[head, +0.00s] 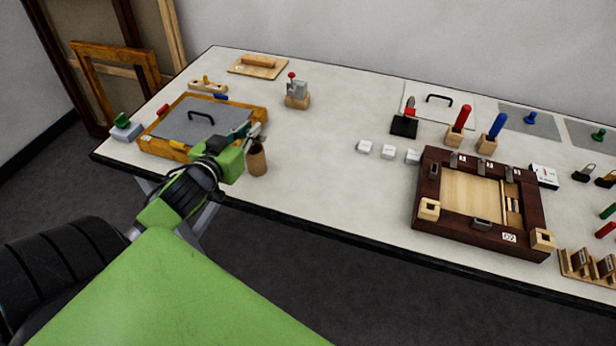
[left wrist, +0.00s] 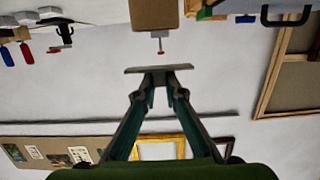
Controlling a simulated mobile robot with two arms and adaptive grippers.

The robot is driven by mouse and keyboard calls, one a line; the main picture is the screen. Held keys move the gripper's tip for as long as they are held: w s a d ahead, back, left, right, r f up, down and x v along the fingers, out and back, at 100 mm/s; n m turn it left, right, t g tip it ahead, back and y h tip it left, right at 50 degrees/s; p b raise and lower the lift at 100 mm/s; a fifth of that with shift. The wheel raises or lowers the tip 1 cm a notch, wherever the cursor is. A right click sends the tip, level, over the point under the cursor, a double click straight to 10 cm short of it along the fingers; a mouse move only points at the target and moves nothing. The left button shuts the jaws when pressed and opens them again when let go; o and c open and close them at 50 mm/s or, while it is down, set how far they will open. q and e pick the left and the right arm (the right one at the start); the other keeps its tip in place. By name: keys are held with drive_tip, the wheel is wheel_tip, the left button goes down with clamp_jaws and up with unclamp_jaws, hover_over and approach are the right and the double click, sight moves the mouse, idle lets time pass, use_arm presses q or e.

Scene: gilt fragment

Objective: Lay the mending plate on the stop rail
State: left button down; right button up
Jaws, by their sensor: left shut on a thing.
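My left gripper (head: 257,131) is above the left part of the table, close over a brown cylinder (head: 257,160). In the left wrist view its two fingers (left wrist: 158,76) come together on a thin, flat grey plate, the mending plate (left wrist: 150,69), which sticks out to both sides of the tips. In the head view the plate is small and hard to make out. I cannot tell for certain which part is the stop rail. My right gripper is out of view.
A yellow-brown frame with a grey panel (head: 190,118) lies left of the gripper. A red-knobbed device (head: 297,92) stands behind. A dark wooden frame (head: 427,200) with a pale inside lies at the right, near small white blocks (head: 388,151).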

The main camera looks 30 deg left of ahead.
use_arm(q)
drive_tip(key=shift+s+d, duration=0.15)
drive_tip(key=shift+d, duration=0.4)
drive_tip(key=w+d+f+p, duration=0.2)
drive_tip(key=w+d+f, duration=0.15)
drive_tip(key=d, duration=0.35)
hover_over(305, 184)
drive_tip(key=a, duration=0.2)
wheel_tip(305, 184, down, 4)
drive_tip(key=shift+s+d+f+b, duration=0.1)
drive_tip(key=shift+s+d+b, duration=0.05)
drive_tip(key=shift+b, duration=0.25)
drive_tip(key=shift+d+f, duration=0.35)
drive_tip(key=shift+f, duration=0.15)
drive_tip(key=f, duration=0.2)
drive_tip(key=d+f, duration=0.1)
drive_tip(key=shift+w, duration=0.25)
drive_tip(key=shift+f, duration=0.35)
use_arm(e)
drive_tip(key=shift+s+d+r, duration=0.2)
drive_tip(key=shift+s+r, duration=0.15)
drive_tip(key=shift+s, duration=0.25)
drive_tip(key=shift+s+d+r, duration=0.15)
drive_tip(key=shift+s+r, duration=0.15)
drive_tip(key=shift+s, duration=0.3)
use_arm(q)
drive_tip(key=shift+f, duration=0.1)
